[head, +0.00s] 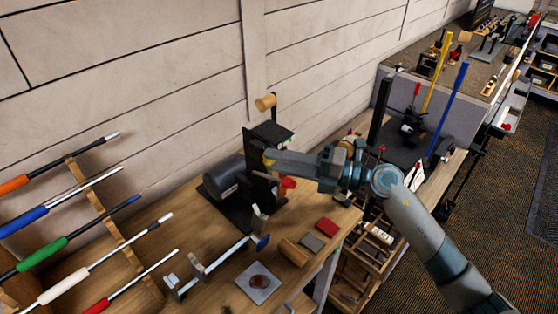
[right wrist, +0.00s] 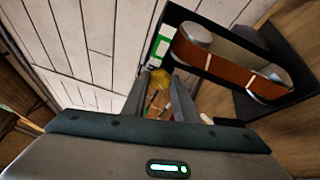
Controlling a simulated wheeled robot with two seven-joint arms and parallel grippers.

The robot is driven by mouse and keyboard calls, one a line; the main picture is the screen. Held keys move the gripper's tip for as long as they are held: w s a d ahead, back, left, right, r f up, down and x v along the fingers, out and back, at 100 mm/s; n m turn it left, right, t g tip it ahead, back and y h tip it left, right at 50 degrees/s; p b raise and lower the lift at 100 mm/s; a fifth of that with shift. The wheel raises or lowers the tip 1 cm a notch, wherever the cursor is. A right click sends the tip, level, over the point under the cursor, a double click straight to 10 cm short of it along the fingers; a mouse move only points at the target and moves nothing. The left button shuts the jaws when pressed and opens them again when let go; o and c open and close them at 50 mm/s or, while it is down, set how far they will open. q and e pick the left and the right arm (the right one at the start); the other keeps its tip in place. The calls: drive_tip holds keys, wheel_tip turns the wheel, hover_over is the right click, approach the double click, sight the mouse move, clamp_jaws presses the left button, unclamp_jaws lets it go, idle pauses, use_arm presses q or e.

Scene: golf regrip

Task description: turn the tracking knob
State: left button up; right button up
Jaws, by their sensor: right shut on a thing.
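The belt machine stands on the wooden bench in the head view, with a dark motor (head: 226,178) and a black upright housing (head: 270,133). In the right wrist view its brown belt (right wrist: 226,64) runs around two grey rollers. The small yellow tracking knob (right wrist: 159,77) shows between the fingertips of my right gripper (right wrist: 160,88). My right gripper (head: 271,159) reaches in from the right in the head view and is shut on the knob, at the machine's side. The fingers hide part of the knob. My left gripper is in neither view.
A rack (head: 92,200) of golf clubs with coloured grips stands at the left. A clamp with a blue handle (head: 262,242), a wooden block (head: 294,252), a red block (head: 326,226) and a grey plate (head: 258,283) lie on the bench front. The pale wall is close behind.

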idle(0.4)
drive_tip(key=o, duration=0.7)
drive_tip(key=shift+o, duration=0.2)
drive_tip(key=shift+d, duration=0.15)
drive_tip(key=b+v, duration=0.7)
drive_tip(key=v, duration=1)
drive_tip(key=shift+b, duration=0.3)
drive_tip(key=shift+r, duration=0.1)
